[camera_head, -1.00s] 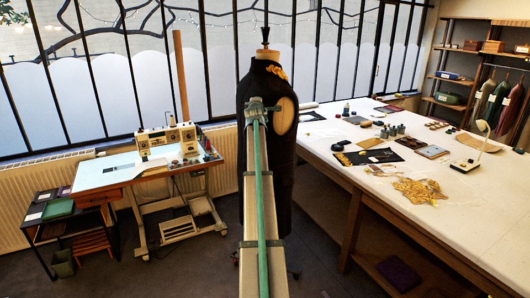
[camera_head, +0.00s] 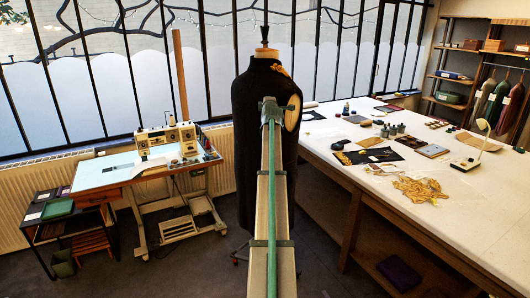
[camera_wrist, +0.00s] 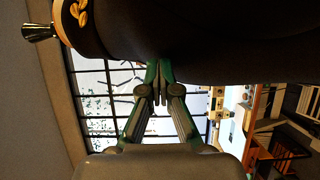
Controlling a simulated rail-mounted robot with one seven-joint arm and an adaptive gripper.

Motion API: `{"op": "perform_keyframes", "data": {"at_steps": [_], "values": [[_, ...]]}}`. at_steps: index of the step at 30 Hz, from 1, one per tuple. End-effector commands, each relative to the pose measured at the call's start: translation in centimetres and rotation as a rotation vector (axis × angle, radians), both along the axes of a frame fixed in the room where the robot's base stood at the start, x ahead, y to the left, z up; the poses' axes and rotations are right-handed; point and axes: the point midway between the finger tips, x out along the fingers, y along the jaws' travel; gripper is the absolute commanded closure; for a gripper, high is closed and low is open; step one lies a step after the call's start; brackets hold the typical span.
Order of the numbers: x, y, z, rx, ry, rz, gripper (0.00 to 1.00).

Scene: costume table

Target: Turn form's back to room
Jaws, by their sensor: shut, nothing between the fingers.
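The dress form (camera_head: 252,150) stands upright in the middle of the head view, in a dark high-collared garment with a wooden knob (camera_head: 264,52) on top. A pale round armhole disc (camera_head: 293,112) shows at its right side, with a sliver of gold embroidery (camera_head: 283,70) above. Its lower middle is hidden behind my arm. In the wrist view, the dark garment (camera_wrist: 200,35) fills the top and gold leaf shapes (camera_wrist: 78,12) show at upper left. My gripper (camera_wrist: 158,98) is shut and empty, its fingertips at the garment's edge; I cannot tell whether they touch it.
A long white worktable (camera_head: 400,190) with tools, dark cloth and gold trim stands close on the right. A sewing machine (camera_head: 167,140) on a wheeled table stands on the left. Tall windows are behind. Grey floor shows between the tables.

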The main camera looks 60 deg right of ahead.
Motion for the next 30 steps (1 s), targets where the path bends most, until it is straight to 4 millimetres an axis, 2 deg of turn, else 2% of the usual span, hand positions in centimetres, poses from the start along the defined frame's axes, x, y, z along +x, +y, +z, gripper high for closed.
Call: {"op": "perform_keyframes", "data": {"at_steps": [5,30], "values": [[-0.6,-0.8,-0.7,-0.003,-0.003,0.021,1.00],[-3.1,-2.7,-0.6,-0.003,-0.003,0.112,1.00]]}}
